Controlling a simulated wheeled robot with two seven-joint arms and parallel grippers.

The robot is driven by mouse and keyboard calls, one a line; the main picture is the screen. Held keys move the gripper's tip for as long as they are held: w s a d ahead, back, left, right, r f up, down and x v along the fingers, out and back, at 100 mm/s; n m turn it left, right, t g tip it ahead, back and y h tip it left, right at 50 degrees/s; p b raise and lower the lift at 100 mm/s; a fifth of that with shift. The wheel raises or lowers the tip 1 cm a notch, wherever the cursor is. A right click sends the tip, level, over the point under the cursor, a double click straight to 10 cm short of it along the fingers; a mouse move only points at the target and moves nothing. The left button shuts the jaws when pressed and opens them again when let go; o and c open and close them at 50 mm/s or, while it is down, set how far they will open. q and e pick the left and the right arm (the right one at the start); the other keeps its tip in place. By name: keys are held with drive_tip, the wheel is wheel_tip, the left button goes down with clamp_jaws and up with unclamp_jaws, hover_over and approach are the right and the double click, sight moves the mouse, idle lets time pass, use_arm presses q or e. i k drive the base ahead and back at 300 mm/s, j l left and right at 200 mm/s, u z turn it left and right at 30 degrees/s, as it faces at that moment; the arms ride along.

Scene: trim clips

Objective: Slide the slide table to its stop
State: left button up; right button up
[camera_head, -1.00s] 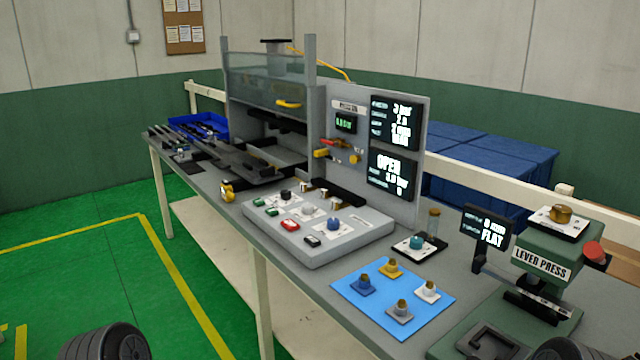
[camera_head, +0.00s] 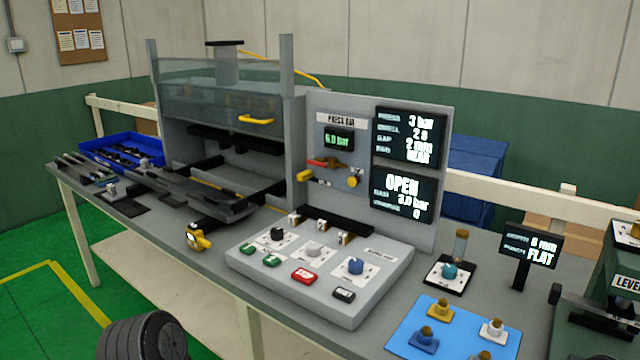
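The slide table (camera_head: 215,200) looks like a dark grey flat carriage, low on the bench in front of the press. It reaches out to the left of the press opening, over dark rails (camera_head: 262,198). Its stop cannot be made out. The press (camera_head: 225,110) has a clear raised guard with a yellow handle (camera_head: 258,119). Its screen (camera_head: 404,197) reads OPEN. Neither of my grippers is in view; only a dark ribbed part of mine shows at the bottom left.
A small yellow device (camera_head: 197,237) sits at the bench's front edge. A blue bin (camera_head: 122,150) stands at the far left. A blue mat (camera_head: 455,338) with small parts lies at the right.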

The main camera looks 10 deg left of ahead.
sight(223, 205)
drive_tip(key=i+j, duration=0.15)
drive_tip(key=j, duration=0.4)
drive_tip(key=i+j, duration=0.1)
drive_tip(key=j, duration=0.45)
drive_tip(key=i+j+z, duration=0.1)
drive_tip(key=j, duration=0.45)
drive_tip(key=i+j, duration=0.15)
drive_tip(key=j, duration=0.4)
drive_tip(key=i+j, duration=0.1)
drive_tip(key=j, duration=0.45)
drive_tip(key=i+j+z, duration=0.1)
drive_tip(key=j, duration=0.45)
